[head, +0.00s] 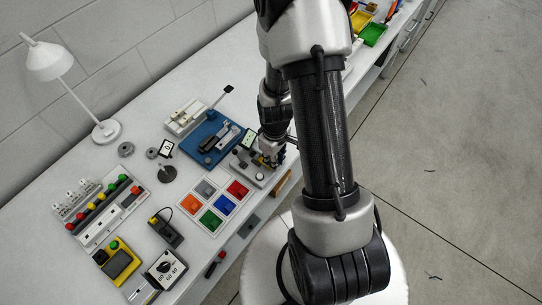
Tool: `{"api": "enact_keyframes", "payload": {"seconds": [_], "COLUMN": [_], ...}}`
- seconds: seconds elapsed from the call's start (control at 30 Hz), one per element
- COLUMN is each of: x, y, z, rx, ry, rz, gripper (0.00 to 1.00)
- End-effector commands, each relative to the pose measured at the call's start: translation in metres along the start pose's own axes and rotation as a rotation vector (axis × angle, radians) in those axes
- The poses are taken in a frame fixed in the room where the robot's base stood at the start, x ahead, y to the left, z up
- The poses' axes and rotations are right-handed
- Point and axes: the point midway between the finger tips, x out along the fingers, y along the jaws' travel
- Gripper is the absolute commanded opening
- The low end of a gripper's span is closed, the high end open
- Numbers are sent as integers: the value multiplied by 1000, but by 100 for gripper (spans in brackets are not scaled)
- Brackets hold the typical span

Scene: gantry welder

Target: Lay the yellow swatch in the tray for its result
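My gripper (269,153) is low over a small grey device (246,171) near the middle of the bench. A tiny yellow patch (261,160) shows beside the fingers; it is too small and too covered to tell whether it is the yellow swatch or whether it is held. The fingers' opening cannot be made out. A white holder (216,232) in front carries red, grey, blue, orange and green swatches; no yellow one shows in it.
A small screen (250,138) with a green display stands behind the device, near a blue base (213,148). A white lamp (106,131), a colour-button panel (104,208) and a dial box (165,268) are at left. My arm hides much of the bench's middle.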

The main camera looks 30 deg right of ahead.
Motion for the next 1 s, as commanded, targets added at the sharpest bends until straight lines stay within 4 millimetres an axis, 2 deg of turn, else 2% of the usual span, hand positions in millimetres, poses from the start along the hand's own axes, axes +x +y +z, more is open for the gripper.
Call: {"api": "enact_keyframes", "payload": {"seconds": [1.0], "x": [-2], "y": [0], "z": [51], "rx": [2], "ry": [0], "rz": [0], "gripper": [0]}}
